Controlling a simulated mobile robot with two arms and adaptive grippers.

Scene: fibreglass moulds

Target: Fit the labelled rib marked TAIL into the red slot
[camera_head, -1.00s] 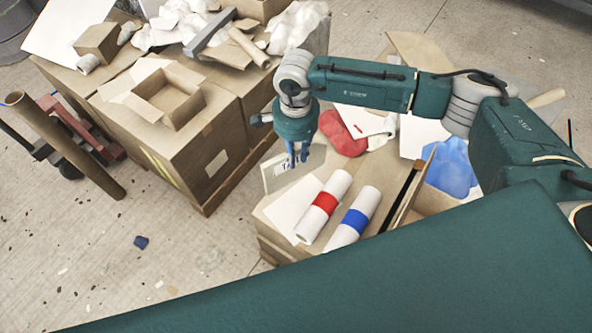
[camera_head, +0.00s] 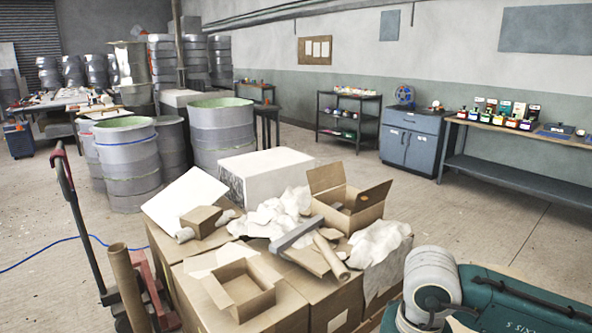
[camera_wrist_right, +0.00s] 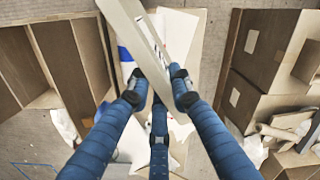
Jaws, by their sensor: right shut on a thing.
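My right gripper (camera_wrist_right: 160,88) has its blue fingers closed around a long, flat, cream-coloured rib (camera_wrist_right: 150,45) in the right wrist view. The rib runs from the top edge down between the fingers, tilted to the right at its lower end. Small dark marks show near its upper part, too small to read here. In the head view only part of my right arm shows at the lower right; its gripper is out of frame. I see no red slot in either current view. My left gripper is not in view.
Cardboard boxes (camera_head: 285,300) carry crumpled white paper (camera_head: 275,215) and a grey bar (camera_head: 297,233). In the wrist view, a blue band (camera_wrist_right: 124,54) lies behind the rib and boxes (camera_wrist_right: 265,70) stand at the right. Grey drums (camera_head: 222,140) stand farther back; floor right of the boxes is open.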

